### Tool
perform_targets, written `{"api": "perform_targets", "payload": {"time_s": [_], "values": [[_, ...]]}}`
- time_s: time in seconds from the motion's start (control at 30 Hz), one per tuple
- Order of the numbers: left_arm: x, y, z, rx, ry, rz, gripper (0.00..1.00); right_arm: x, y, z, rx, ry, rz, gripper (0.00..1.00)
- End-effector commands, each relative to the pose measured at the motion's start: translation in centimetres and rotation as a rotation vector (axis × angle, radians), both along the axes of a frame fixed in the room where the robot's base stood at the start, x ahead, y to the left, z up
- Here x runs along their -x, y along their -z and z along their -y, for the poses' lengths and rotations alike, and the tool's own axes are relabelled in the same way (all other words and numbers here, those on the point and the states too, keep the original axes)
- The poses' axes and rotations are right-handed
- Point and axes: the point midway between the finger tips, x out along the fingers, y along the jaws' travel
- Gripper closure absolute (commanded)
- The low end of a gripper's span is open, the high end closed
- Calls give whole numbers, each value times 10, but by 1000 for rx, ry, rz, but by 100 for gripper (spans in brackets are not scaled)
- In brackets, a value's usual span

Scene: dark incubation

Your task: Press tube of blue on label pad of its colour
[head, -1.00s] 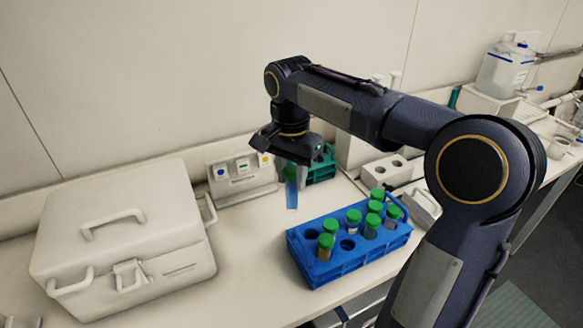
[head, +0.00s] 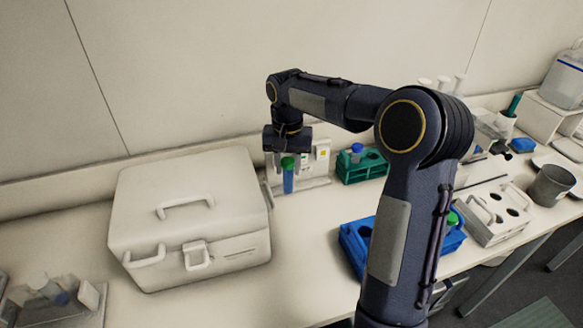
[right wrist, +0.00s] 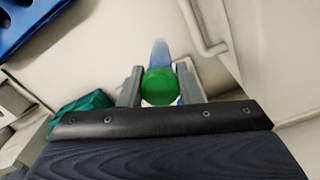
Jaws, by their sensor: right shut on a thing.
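My right gripper (head: 288,160) is shut on a tube with a green cap and blue contents (head: 288,180), held upright above the bench. In the right wrist view the green cap (right wrist: 159,88) sits between the two fingers, with the blue body beyond it. The white label stand (head: 318,168) is right behind the tube and gripper. Its yellow label (head: 324,153) shows, while its left part, where the blue label was seen earlier, is hidden by my gripper. I cannot tell whether the tube touches the stand. My left gripper is not in view.
A large white case (head: 187,225) stands close left of the tube. A green rack (head: 362,168) with a blue-capped tube is to the right. The blue rack (head: 352,242) is partly hidden by my arm. Bench between case and blue rack is clear.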

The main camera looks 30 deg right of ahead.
Motion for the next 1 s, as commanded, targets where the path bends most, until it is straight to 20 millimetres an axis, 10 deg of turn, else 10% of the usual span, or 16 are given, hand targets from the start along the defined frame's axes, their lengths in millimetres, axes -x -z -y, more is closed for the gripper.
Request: {"api": "perform_targets", "payload": {"time_s": [0.5, 1.0], "values": [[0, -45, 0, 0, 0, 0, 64, -54, -3, 13, 0, 0, 0, 92], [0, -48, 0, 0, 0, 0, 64, -61, 0, 14, 1, 1, 1, 92]]}}
